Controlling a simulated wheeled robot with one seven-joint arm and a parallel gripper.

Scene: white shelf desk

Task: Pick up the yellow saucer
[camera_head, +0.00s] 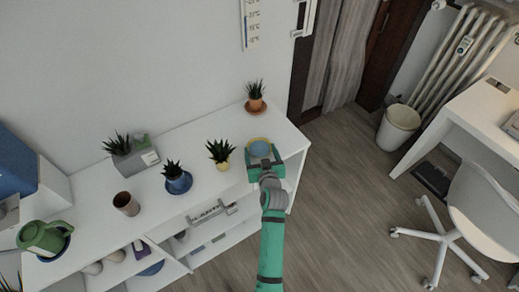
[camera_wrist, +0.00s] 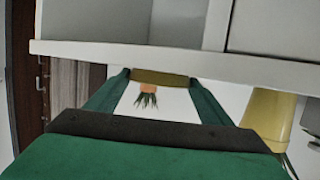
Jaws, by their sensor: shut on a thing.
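The yellow saucer (camera_wrist: 160,77) shows edge-on as a yellow strip between the two green fingers of my gripper in the wrist view. My gripper (camera_head: 263,158) is shut on it at the right end of the white shelf top. In the head view, the saucer's yellow rim (camera_head: 258,140) shows just beyond the fingers, with a blue-grey round surface inside it. The fingers hide its near side. I cannot tell whether the saucer touches the shelf.
The white shelf (camera_head: 217,182) bears a yellow-potted plant (camera_head: 222,163) just left of my gripper and an orange-potted plant (camera_head: 256,105) behind. A blue-potted plant (camera_head: 179,183), a brown cup (camera_head: 126,203) and a green jug (camera_head: 45,238) stand farther left. Open floor (camera_head: 340,190) lies right.

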